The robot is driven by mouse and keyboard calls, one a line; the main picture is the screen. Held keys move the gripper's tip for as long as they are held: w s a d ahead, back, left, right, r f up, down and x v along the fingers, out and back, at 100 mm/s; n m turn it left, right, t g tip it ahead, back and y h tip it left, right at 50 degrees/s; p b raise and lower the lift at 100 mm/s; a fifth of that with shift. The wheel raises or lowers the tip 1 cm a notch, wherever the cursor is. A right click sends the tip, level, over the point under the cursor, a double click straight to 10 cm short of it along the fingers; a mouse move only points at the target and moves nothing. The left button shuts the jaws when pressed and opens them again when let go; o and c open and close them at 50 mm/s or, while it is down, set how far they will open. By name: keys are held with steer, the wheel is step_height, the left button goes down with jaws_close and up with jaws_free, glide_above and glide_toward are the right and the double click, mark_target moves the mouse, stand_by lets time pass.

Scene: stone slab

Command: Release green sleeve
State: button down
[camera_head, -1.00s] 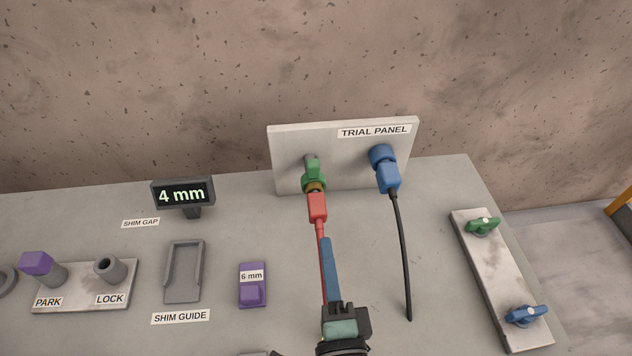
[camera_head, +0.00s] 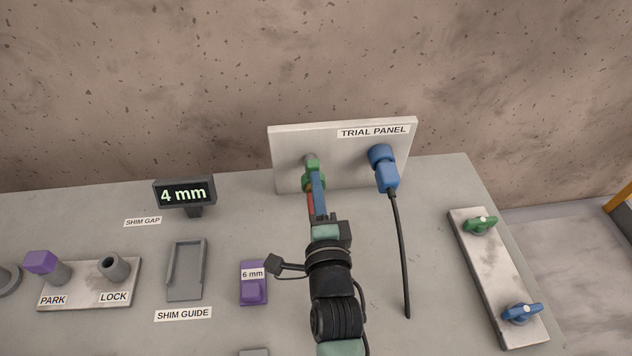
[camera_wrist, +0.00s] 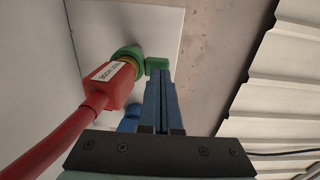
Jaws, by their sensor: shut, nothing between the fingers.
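The green sleeve (camera_head: 311,166) sits on the left connection of the trial panel (camera_head: 290,150), around the joint with the red plug (camera_head: 310,203). In the wrist view the sleeve (camera_wrist: 127,54) shows as a green ring with a green tab (camera_wrist: 157,63) to its right, and a brass-coloured band lies between ring and red plug (camera_wrist: 105,88). My gripper (camera_head: 317,178) is shut and empty, its blue fingers pointing at the sleeve. In the wrist view its fingertips (camera_wrist: 158,76) are at the tab; I cannot tell whether they touch. My gripper hides most of the red plug in the head view.
A blue plug (camera_head: 386,176) with a black cable is in the panel's right connection. A plate with green (camera_head: 480,225) and blue (camera_head: 520,313) knobs lies at right. The shim guide (camera_head: 186,270), purple 6 mm block (camera_head: 253,285) and 4 mm display (camera_head: 184,193) stand left.

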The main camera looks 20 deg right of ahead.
steer(key=shift+w+d, duration=0.1)
steer(key=shift+w, duration=0.2)
steer(key=shift+b+x, duration=0.9)
steer(key=shift+x, duration=0.45)
steer(key=shift+r, duration=0.1)
